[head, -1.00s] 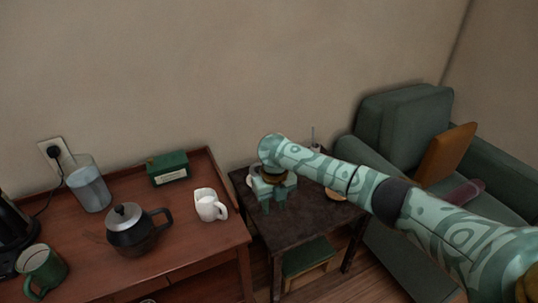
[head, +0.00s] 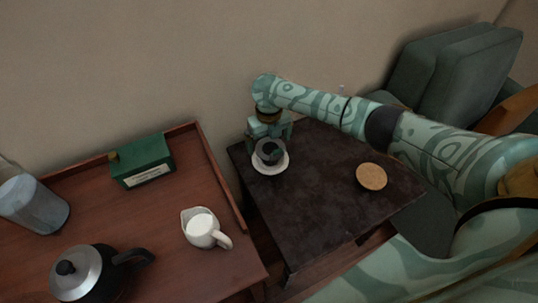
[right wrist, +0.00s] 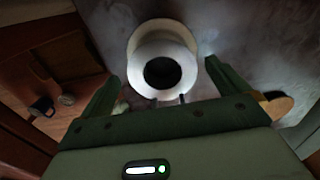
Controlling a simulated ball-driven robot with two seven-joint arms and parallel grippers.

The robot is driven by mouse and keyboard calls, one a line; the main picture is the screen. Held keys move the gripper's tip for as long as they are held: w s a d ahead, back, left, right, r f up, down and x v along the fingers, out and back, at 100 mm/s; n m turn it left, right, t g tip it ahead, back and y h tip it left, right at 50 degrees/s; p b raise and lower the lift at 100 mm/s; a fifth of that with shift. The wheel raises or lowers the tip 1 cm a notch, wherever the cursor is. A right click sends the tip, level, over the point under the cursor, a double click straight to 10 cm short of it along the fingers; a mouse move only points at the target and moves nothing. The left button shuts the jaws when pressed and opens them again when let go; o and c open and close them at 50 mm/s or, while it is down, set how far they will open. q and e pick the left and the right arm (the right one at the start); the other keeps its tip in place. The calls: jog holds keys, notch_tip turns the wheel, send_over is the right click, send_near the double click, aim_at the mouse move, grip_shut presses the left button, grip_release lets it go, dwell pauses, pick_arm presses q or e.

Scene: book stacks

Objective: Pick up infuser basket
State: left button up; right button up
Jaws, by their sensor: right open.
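On the small dark side table (head: 325,200), a white saucer (head: 271,169) carries a small grey cup-shaped vessel with a dark inside (head: 270,152). I cannot tell whether this vessel is the infuser basket or a cup holding it. In the right wrist view the vessel (right wrist: 161,72) shows as a pale ring around a dark round centre, on the saucer (right wrist: 160,27). My right gripper (head: 271,137) is open just above and behind it in the head view. In the right wrist view its fingers (right wrist: 162,74) stand either side of the vessel, apart from it.
A round cork-coloured coaster (head: 371,177) lies to the right on the side table. The red-brown table at left holds a green box (head: 142,160), a white creamer (head: 203,228), a kettle (head: 88,273) and a clear jar (head: 33,205). A green armchair (head: 465,75) stands behind my arm.

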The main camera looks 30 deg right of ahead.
aim_at(271, 148)
jog(key=shift+s+f, duration=0.2)
jog(key=shift+f, duration=0.3)
jog(key=f+b, duration=0.1)
jog(key=f, duration=0.1)
jog(key=f+b, duration=0.1)
jog(key=f, duration=0.1)
jog(key=shift+s+b, duration=0.25)
jog(key=shift+b, duration=0.05)
jog(key=shift+f, duration=0.1)
jog(key=shift+r, duration=0.2)
jog(key=shift+c, duration=0.7)
pick_arm(q)
jog(key=shift+s+d+f, duration=0.15)
jog(key=shift+s+f, duration=0.7)
jog(key=shift+f, duration=0.25)
pick_arm(e)
jog(key=c, duration=0.8)
jog(key=shift+o, duration=0.2)
